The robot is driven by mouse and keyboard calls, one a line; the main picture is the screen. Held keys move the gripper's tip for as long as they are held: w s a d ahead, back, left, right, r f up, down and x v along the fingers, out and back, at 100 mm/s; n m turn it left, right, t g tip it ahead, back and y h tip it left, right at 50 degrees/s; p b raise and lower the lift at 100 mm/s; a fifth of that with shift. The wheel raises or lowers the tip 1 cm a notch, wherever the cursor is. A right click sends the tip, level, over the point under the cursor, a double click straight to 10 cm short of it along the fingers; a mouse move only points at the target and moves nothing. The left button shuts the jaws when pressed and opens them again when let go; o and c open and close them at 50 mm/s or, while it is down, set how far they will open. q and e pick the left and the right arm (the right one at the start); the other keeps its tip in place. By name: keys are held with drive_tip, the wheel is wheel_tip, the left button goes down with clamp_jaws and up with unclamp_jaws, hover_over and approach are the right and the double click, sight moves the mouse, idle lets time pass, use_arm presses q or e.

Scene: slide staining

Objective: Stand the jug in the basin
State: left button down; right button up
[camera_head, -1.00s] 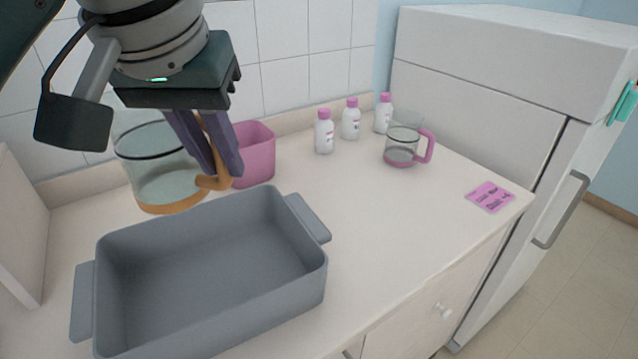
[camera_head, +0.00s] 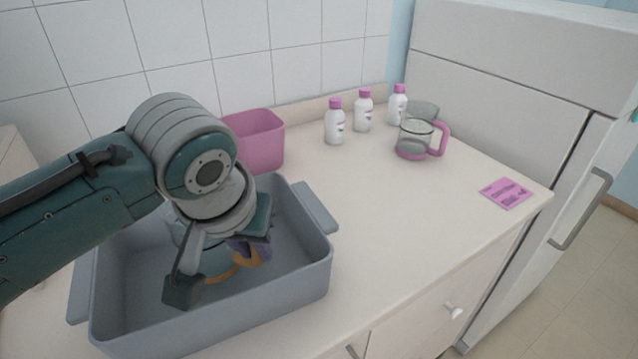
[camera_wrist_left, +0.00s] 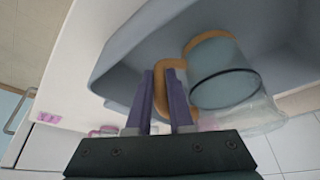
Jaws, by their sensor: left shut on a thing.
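The jug is clear glass with an orange base and orange handle. In the head view, parts of the jug (camera_head: 222,277) show inside the grey basin (camera_head: 285,295), mostly hidden behind my left wrist. My left gripper (camera_head: 253,250) is low inside the basin. In the left wrist view, the fingers of the left gripper (camera_wrist_left: 162,85) are shut on the orange handle of the jug (camera_wrist_left: 222,80). Its base points toward the floor of the basin (camera_wrist_left: 125,55). I cannot tell whether the base touches the floor. My right gripper is not in view.
A pink bin (camera_head: 258,143) stands behind the basin. Several white bottles (camera_head: 335,125) with pink caps line the wall. A pink-handled glass jug (camera_head: 415,140) stands right of them. A pink note (camera_head: 507,193) lies near the right edge. The counter right of the basin is clear.

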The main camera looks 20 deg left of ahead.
sight(256, 262)
use_arm(q)
drive_tip(key=shift+f, duration=1.4)
drive_tip(key=shift+f+b, duration=0.1)
drive_tip(key=shift+b, duration=0.2)
drive_tip(key=shift+f, duration=0.1)
drive_tip(key=c, duration=0.8)
unclamp_jaws()
